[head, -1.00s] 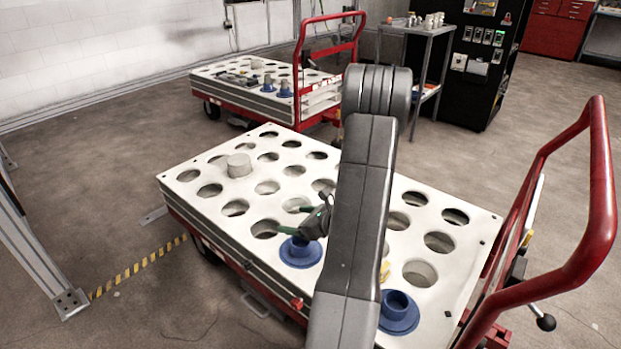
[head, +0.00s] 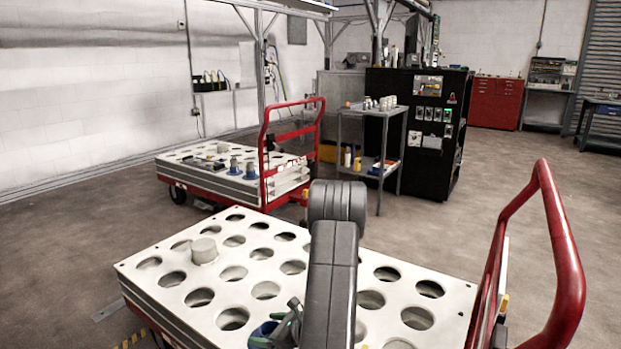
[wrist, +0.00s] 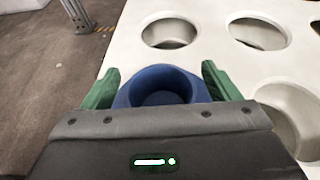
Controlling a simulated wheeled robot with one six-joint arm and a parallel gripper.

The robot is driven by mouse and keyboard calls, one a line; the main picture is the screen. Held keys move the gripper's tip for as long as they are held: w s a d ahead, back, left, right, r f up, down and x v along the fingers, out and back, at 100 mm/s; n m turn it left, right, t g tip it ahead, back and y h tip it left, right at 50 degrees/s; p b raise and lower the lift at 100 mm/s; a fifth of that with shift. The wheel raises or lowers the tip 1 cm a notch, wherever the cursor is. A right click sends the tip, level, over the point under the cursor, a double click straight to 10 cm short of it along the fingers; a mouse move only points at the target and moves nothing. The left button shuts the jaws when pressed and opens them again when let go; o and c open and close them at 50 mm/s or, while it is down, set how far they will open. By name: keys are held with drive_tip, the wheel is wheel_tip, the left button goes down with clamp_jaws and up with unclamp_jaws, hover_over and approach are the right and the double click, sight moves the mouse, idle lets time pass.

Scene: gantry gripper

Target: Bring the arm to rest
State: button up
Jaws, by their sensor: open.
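My gripper (wrist: 159,76) has its two green fingers spread in the wrist view, with a blue round cup-like part (wrist: 161,85) showing between and beyond them. There are visible gaps between the fingers and the blue part. In the head view my gripper (head: 284,327) is low in the picture, partly hidden behind my grey arm. The blue part (head: 262,333) is next to it on the white cart top (head: 215,259), cut by my gripper. My arm is still extended over the cart.
A grey cylinder (head: 204,250) stands on the near cart top among the round holes. The cart's red handle (head: 563,245) rises at right. A second cart (head: 190,173), a small shelf table (head: 372,111) and a black cabinet (head: 418,130) stand behind. Open floor lies at the right.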

drive_tip(key=shift+f, duration=0.2)
drive_tip(key=shift+f+b, duration=0.5)
drive_tip(key=shift+b, duration=0.15)
wheel_tip(320, 180, up, 10)
drive_tip(key=p, duration=0.4)
wheel_tip(320, 180, down, 10)
drive_tip(key=b, duration=0.4)
drive_tip(key=shift+r, duration=0.1)
wheel_tip(320, 180, up, 4)
drive_tip(key=p, duration=0.3)
drive_tip(key=shift+p, duration=0.8)
wheel_tip(320, 180, up, 5)
drive_tip(key=p, duration=0.4)
